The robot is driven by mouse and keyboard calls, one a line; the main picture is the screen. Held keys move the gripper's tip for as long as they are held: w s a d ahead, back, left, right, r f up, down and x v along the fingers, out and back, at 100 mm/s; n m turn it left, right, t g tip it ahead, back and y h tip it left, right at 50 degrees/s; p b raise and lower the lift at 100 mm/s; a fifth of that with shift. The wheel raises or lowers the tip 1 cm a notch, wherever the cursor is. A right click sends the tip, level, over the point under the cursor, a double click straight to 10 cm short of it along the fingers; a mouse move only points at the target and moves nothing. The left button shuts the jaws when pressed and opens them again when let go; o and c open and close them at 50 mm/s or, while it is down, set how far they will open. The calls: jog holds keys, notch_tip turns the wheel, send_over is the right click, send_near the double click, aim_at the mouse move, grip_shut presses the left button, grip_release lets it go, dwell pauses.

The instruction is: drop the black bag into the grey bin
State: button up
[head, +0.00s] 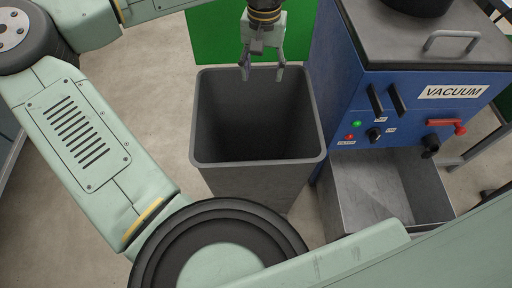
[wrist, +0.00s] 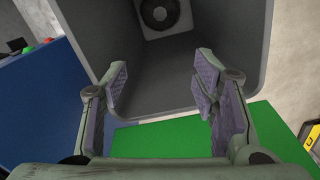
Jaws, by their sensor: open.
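The grey bin (head: 208,125) stands upright on the floor in the middle of the head view, its open top facing up. My gripper (head: 262,72) is open and empty at the bin's far rim, fingers pointing down. In the wrist view my gripper (wrist: 158,90) has its fingers wide apart with nothing between them, and the bin (wrist: 105,40) opens beyond them. Deep inside, a dark round shape (wrist: 160,13) shows on a pale square at the bin's bottom. I cannot tell for sure whether it is the black bag. No bag shows elsewhere in view.
A blue vacuum machine (head: 415,110) stands close on the bin's right, with an open grey metal tray (head: 342,205) at its foot. A green panel (head: 215,35) lies behind the bin. Bare floor (head: 160,95) is to the bin's left.

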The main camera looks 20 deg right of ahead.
notch_tip(320, 180, up, 12)
dwell(0.6)
